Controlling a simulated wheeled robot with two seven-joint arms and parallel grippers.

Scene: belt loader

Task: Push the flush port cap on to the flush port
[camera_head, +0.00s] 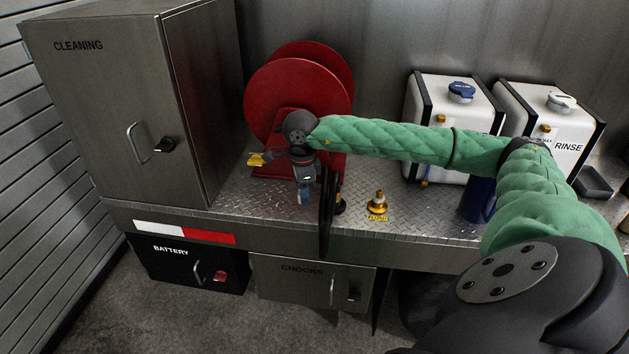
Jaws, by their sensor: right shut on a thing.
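The flush port (377,202) is a small brass fitting standing upright on the bench top, with a yellow label at its foot. My right gripper (302,190) is to the left of the port, above the bench in front of the red reel, and clearly apart from the port. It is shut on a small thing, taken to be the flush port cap. The jaws largely hide that thing, and its shape is too small to make out. My left gripper is not in view.
The red hose reel (292,95) stands behind my gripper. A dark upright loop (327,212) is between gripper and port. The cleaning cabinet (110,115) is at left. White tanks (455,110) and a blue container (477,200) are at right. The bench top (235,190) is partly bare.

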